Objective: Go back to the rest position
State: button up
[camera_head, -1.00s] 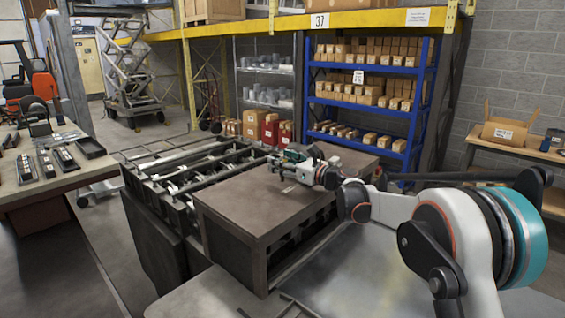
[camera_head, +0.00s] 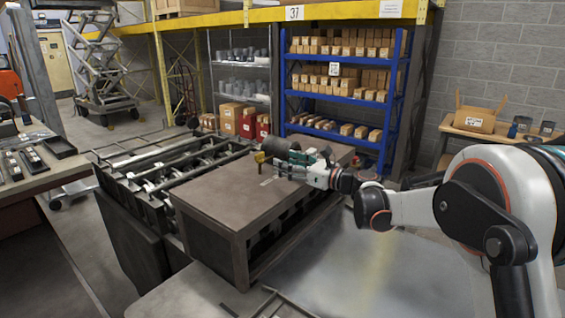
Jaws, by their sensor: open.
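My arm reaches in from the right. My gripper (camera_head: 268,158) is at its far end, above the brown top of the machine table (camera_head: 225,203). It is small in the picture. Its jaws point left, and a small yellowish piece shows by the tips; I cannot tell whether this is part of the gripper or a thing on the table. A dark rounded shape (camera_head: 276,146) shows just behind the gripper. I see no object clearly held.
A roller conveyor (camera_head: 190,163) adjoins the machine table on the left. A workbench with tools (camera_head: 35,165) stands at far left. Blue shelving (camera_head: 343,90) with boxes stands behind. An open carton (camera_head: 475,119) sits on a wooden bench at right. Grey floor lies between.

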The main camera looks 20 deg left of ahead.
jog(key=s+d+r+m+t+h, duration=0.1)
jog(key=d+r+m+t+h, duration=0.85)
jog(key=d+r+m, duration=0.9)
jog(key=s+d+f+m+t+h, duration=0.2)
jog(key=s+d+m+h, duration=0.3)
jog(key=d+m, duration=0.65)
jog(key=s+d+f+m+g+h, duration=0.2)
jog(key=s+d+f+m+g, duration=0.1)
jog(key=s+d+f+m, duration=0.4)
jog(key=s+d+f+m+g+h, duration=0.2)
jog(key=s+d+f+m, duration=0.15)
jog(key=s, duration=0.65)
jog(key=s+f+m+g+y, duration=0.1)
jog(key=s+f+m+g, duration=0.2)
jog(key=s+f, duration=0.4)
jog(key=s+f+m+g+y, duration=0.1)
jog(key=s+f+m+g, duration=0.2)
jog(key=s, duration=0.9)
notch_tip(320, 180, down, 4)
jog(key=m, duration=0.3)
jog(key=shift+s+a, duration=0.2)
jog(key=shift+a, duration=0.1)
